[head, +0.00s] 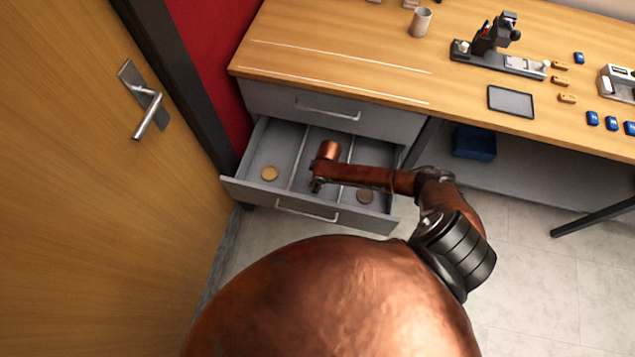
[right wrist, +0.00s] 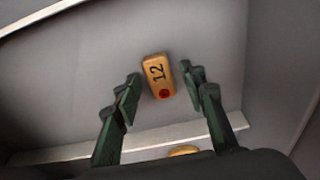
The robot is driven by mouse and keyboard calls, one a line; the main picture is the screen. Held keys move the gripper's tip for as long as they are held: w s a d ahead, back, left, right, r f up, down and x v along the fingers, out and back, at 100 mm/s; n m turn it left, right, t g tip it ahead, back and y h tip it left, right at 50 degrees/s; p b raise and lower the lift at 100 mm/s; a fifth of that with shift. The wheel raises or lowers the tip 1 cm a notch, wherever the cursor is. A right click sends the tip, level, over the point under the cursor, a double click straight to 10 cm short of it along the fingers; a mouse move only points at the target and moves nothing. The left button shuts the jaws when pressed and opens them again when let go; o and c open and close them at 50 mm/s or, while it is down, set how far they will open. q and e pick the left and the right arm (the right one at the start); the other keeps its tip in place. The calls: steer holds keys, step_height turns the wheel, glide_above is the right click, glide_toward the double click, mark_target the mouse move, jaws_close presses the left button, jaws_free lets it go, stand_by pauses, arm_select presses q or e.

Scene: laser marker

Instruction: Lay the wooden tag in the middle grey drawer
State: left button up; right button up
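The wooden tag (right wrist: 158,76) is a small light block marked 12 with a red dot. In the right wrist view it lies on the grey floor of a drawer compartment, between the spread dark fingers of my right gripper (right wrist: 160,74). Gaps show on both sides of it, so the fingers do not touch it. The open grey drawer (head: 268,197) is below a shut one in the head view. My left gripper is not in view.
Thin dividers part the drawer; a pale round disc (head: 269,173) lies in the left compartment and a brown disc (head: 364,195) in the right. The shut upper drawer (head: 300,108) and wooden worktop (head: 340,60) are behind. A door (head: 80,220) stands close on the left.

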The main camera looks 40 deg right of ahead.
steer(key=shift+r, duration=0.1)
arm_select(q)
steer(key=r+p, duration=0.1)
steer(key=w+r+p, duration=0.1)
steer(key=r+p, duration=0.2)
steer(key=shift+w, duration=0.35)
arm_select(e)
step_height(320, 180, up, 12)
steer(key=s+d, duration=0.1)
steer(key=shift+s, duration=0.2)
